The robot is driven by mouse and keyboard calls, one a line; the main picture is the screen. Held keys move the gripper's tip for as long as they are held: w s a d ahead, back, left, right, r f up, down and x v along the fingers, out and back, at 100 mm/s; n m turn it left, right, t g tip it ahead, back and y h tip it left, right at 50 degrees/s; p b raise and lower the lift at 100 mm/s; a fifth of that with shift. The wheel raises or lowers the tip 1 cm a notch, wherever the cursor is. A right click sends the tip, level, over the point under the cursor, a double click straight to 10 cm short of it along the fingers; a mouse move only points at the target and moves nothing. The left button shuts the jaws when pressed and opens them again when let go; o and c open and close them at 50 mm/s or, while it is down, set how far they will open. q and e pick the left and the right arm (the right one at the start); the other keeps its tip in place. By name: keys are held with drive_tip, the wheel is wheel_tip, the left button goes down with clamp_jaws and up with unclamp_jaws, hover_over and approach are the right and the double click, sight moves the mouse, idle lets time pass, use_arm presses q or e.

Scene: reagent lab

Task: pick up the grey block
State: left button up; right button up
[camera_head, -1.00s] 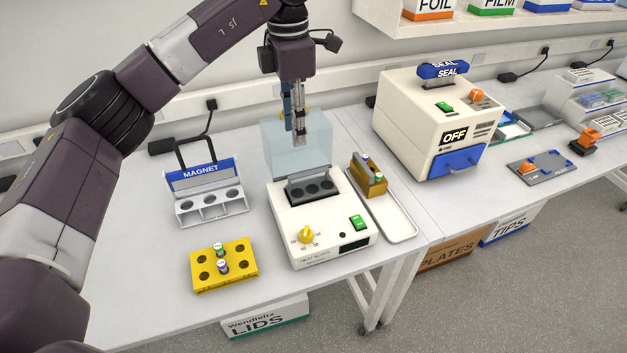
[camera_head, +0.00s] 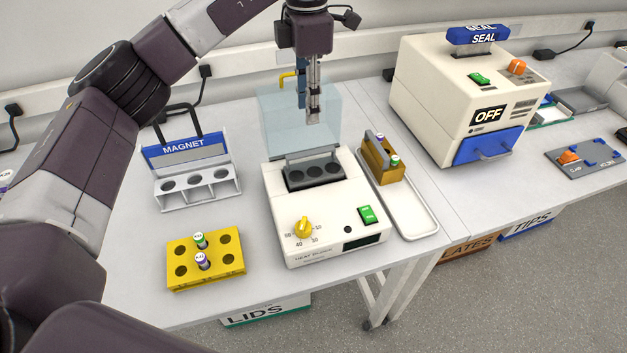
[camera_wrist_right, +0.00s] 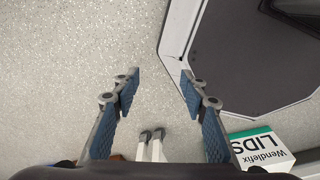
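The grey block (camera_head: 314,173) is dark, with a row of round wells, and sits in the top of the white heat block device (camera_head: 325,216). A clear, see-through lid (camera_head: 275,118) stands raised behind it. My left gripper (camera_head: 314,118) points down above and behind the grey block, in front of the clear lid, apart from the block. I see its fingers nearly edge-on, so their gap is unclear. In the right wrist view my right gripper (camera_wrist_right: 160,84) is open and empty over the floor.
A white magnet rack (camera_head: 195,185) and a yellow tube rack (camera_head: 206,270) holding two tubes stand on the left. A brown tube rack (camera_head: 383,170) stands on a white tray (camera_head: 420,222) right of the device. The sealer (camera_head: 445,100) is further right. A lids box (camera_wrist_right: 262,150) is below.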

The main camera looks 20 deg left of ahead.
sight(311, 152)
use_arm(q)
wheel_tip(311, 152, down, 8)
drive_tip(key=shift+r+p, duration=0.1)
drive_tip(key=shift+p, duration=0.85)
drive_tip(key=f, duration=0.1)
drive_tip(key=f+p, duration=0.2)
drive_tip(key=f, duration=0.1)
drive_tip(key=shift+s+d+f, duration=0.1)
drive_tip(key=shift+d, duration=0.25)
drive_tip(key=shift+f+p, duration=0.3)
drive_tip(key=shift+f, duration=0.25)
use_arm(e)
drive_tip(key=r, duration=0.2)
drive_tip(key=w+r, duration=0.1)
drive_tip(key=shift+a+r, duration=0.1)
drive_tip(key=shift+r, duration=0.3)
use_arm(q)
drive_tip(key=shift+f+b, duration=0.25)
drive_tip(key=shift+b, duration=0.1)
use_arm(e)
drive_tip(key=shift+w+f, duration=0.1)
drive_tip(key=shift+f, duration=0.25)
use_arm(q)
drive_tip(key=shift+c, duration=0.3)
